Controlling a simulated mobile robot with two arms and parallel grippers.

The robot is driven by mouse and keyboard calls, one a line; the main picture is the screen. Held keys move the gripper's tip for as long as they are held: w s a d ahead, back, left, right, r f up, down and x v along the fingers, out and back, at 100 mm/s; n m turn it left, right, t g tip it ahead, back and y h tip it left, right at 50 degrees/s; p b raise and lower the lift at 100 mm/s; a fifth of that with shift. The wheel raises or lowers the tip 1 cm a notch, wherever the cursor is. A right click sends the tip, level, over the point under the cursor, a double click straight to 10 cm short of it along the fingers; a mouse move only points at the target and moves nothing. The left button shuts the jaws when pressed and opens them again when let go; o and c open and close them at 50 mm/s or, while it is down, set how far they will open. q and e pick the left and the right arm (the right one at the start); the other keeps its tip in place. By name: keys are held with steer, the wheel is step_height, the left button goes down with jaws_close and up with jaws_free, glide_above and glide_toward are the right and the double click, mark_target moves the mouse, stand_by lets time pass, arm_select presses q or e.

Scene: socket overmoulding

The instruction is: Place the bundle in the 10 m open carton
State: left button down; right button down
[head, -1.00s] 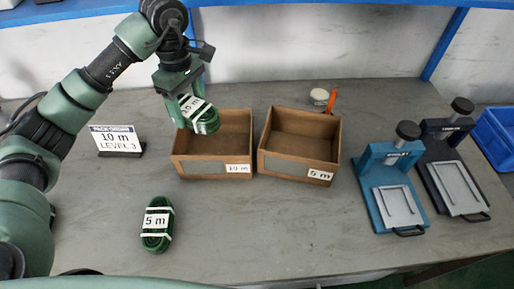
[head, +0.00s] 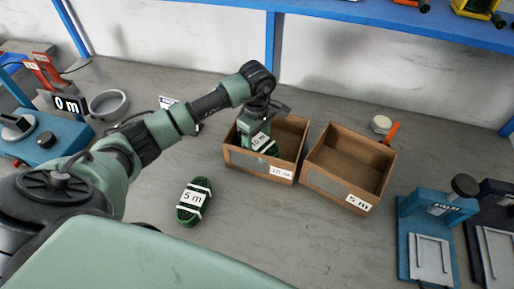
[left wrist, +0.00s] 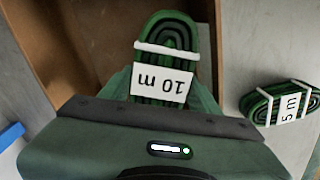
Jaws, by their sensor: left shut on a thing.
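My left gripper (head: 256,134) is shut on a green coiled bundle labelled "10 m" (head: 264,145), with white bands. In the head view the gripper points down within the opening of the open brown carton labelled "10 m" (head: 246,162). In the left wrist view the bundle (left wrist: 166,50) sticks out ahead of the jaws, with the carton's brown walls (left wrist: 208,12) around it. I cannot tell whether the bundle touches the carton floor. My right gripper is not in view.
An open, empty carton labelled "5 m" (head: 334,188) stands just right of the 10 m carton. A green bundle labelled "5 m" (head: 193,203) lies on the grey table in front. Blue press-like fixtures (head: 426,235) stand at the right. A blue shelf (head: 350,12) runs above.

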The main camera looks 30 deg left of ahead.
mark_target(257, 140)
arm_select(q)
step_height(257, 140, down, 4)
steer(key=shift+f+p, duration=0.25)
steer(key=shift+p, duration=0.05)
steer(key=shift+f+b, duration=0.2)
steer(key=shift+b, duration=0.1)
steer(key=c, duration=0.6)
jaws_free()
steer(key=shift+c, duration=0.2)
step_height(257, 140, up, 11)
steer(key=p, duration=0.7)
steer(key=shift+r, duration=0.75)
